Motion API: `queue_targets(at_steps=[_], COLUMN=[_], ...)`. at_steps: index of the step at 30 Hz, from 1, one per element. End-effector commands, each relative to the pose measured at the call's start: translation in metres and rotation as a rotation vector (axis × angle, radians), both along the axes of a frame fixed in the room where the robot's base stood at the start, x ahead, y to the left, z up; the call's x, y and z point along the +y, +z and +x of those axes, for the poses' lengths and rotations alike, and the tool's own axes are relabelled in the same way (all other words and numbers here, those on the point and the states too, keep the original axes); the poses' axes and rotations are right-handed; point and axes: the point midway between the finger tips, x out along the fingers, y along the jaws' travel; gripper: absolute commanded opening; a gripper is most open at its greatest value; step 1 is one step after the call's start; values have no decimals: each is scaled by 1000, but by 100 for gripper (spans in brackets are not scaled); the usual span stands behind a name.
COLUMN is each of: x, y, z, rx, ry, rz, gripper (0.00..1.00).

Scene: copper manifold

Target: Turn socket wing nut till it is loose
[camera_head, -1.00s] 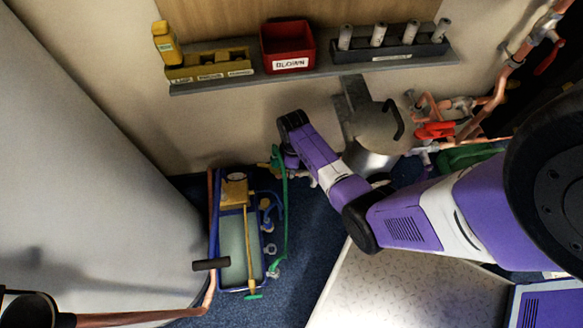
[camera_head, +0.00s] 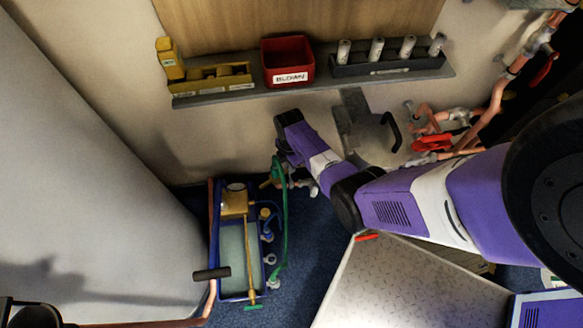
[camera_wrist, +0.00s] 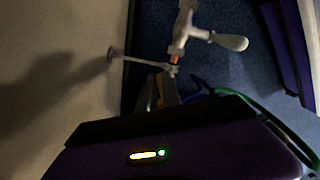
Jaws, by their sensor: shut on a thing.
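My gripper (camera_wrist: 165,90) shows dimly in the wrist view, its fingers shut at the lower end of a thin pipe fitting. The fitting, with a short copper piece (camera_wrist: 174,60), hangs below a white tap (camera_wrist: 190,30) with a side lever. The socket wing nut is too small and dark to pick out clearly; it seems to lie between or behind the fingers. In the head view my purple wrist reaches down beside a small grey valve (camera_head: 305,184) and a green hose (camera_head: 282,215), and hides most of the fingers.
A blue-framed pump tank (camera_head: 238,250) stands on the blue floor at left, close to my gripper. A white panel (camera_head: 400,285) is below my arm. Copper pipes with a red handle (camera_head: 432,142) are at right. A shelf (camera_head: 310,87) holds a red bin (camera_head: 287,62).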

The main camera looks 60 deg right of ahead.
Motion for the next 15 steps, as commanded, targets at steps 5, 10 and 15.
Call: queue_targets(at_steps=[5,10,15], x=[0,-1,-1], y=[0,0,1], z=[4,5,7], rx=[-4,-6,-9], ry=[41,54,55], rz=[0,-1,-2], gripper=[0,0,0])
